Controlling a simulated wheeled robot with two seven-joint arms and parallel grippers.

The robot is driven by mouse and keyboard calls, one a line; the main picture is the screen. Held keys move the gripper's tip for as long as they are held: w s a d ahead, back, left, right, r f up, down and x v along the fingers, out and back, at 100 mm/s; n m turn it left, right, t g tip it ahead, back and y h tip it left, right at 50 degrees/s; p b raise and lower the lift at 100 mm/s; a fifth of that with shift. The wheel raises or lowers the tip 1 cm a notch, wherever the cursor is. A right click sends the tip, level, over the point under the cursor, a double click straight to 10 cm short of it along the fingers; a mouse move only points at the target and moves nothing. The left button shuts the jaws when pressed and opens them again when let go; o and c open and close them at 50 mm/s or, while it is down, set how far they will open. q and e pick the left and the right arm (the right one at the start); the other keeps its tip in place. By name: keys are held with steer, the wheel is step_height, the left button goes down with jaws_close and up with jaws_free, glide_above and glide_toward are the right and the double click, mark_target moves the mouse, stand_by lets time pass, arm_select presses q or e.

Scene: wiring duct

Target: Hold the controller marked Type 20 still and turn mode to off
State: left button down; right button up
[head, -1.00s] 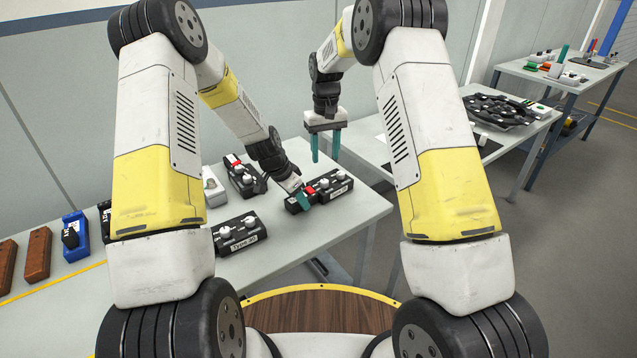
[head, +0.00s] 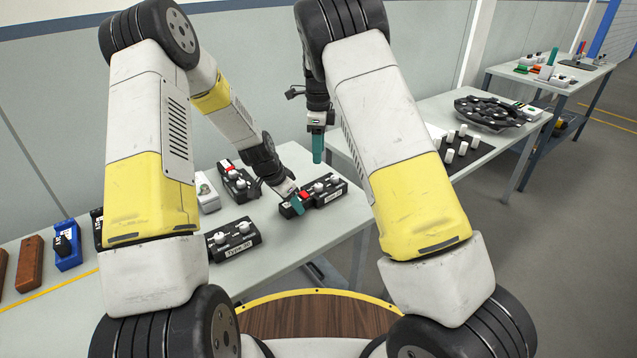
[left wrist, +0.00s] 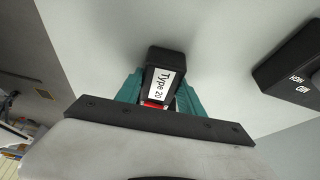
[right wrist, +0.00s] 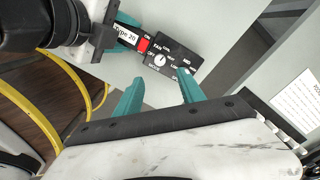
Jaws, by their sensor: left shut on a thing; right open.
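The black Type 20 controller (head: 328,192) lies on the near table with a red block and two white knobs on top. My left gripper (head: 297,204) is shut around its label end; in the left wrist view its fingers flank the Type 20 label (left wrist: 162,84). My right gripper (head: 317,150) is open and empty, pointing down above and behind the controller. In the right wrist view the right fingers (right wrist: 160,82) stand apart, with the controller's knob face (right wrist: 172,54) beyond them. One knob (right wrist: 160,60) shows clearly there; I cannot tell the mode setting.
Another controller, labelled Type 30 (head: 233,240), lies just left on the same table (head: 300,245). A further black device (head: 236,180) and a white one (head: 207,193) lie behind it. A second table on the right holds a black tray (head: 490,110) and white pegs.

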mark_target(319, 185)
step_height(319, 185, down, 12)
steer(key=shift+r, duration=0.1)
stand_by(0.4)
jaws_close()
